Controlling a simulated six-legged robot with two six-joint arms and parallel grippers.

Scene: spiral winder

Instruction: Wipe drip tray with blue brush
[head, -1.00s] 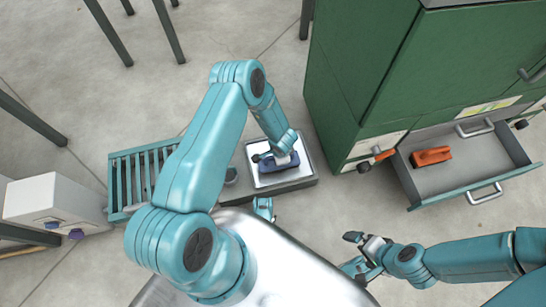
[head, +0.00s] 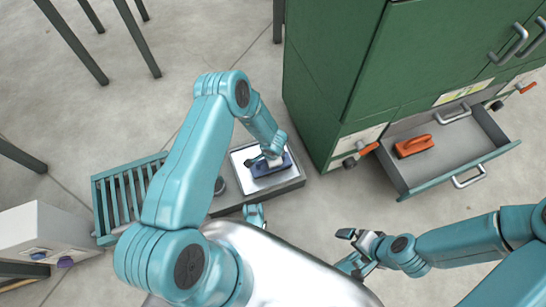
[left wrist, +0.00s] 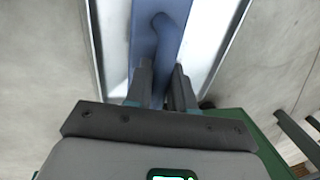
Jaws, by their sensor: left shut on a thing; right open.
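The drip tray (head: 238,160) is a pale metal tray with a raised rim on a dark grey base, left of the green cabinet. The blue brush (head: 284,163) is over the tray, and I cannot tell if it touches the floor of it. My left gripper (head: 268,156) is shut on the brush from above. In the left wrist view the fingers (left wrist: 159,85) close on the handle of the brush (left wrist: 145,28), and the tray rim (left wrist: 230,45) runs along both sides. My right gripper (head: 352,250) is open and empty, low at the front.
The green cabinet (head: 335,70) stands to the right of the tray. Its open drawer (head: 460,155) holds an orange brush (head: 414,146). A teal slatted rack (head: 125,190) is on the left, beside a white box (head: 38,235).

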